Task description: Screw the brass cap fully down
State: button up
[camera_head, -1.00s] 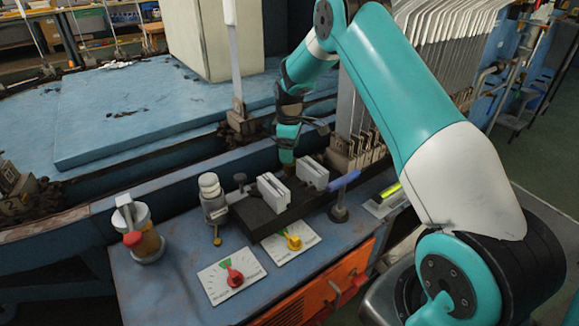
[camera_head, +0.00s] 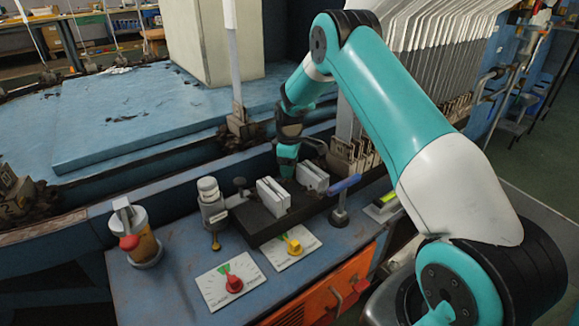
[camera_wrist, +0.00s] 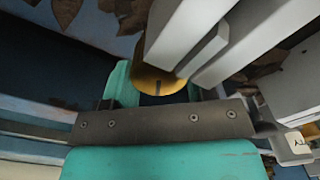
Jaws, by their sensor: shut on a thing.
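The brass cap (camera_wrist: 165,78) shows in the wrist view as a round, gold-coloured disc with a dark notch at its edge. My gripper (camera_head: 286,172) is shut on it, with a teal finger on either side of the cap in the wrist view. In the head view my gripper points down just behind the pale blocks on the black base, and the cap is hidden there. What lies under the cap, and its thread, cannot be seen.
Two pale blocks (camera_head: 273,196) stand on a black base (camera_head: 262,225) close in front of my gripper; they also loom beside the cap in the wrist view.

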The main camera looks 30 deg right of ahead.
jog(key=shift+r+m+p, duration=0.1)
jog(key=shift+m+p, duration=0.2)
jog(key=m+p, duration=0.2)
jog(key=shift+r+m, duration=0.15)
jog(key=shift+m, duration=0.15)
jog(key=m+p, duration=0.2)
jog(key=m, duration=0.2)
jog(key=shift+d+p, duration=0.15)
jog(key=shift+p, duration=0.2)
jog(key=m+p, duration=0.1)
jog(key=m, duration=0.3)
jog(key=shift+d+m+p, duration=0.1)
jog(key=shift+m+p, duration=0.2)
jog(key=shift+m, duration=0.1)
jog(key=shift+d+m+p, duration=0.1)
jog(key=shift+m+p, duration=0.3)
jog(key=shift+m, duration=1.3)
jog(key=shift+f, duration=0.2)
jog(key=o, duration=0.9)
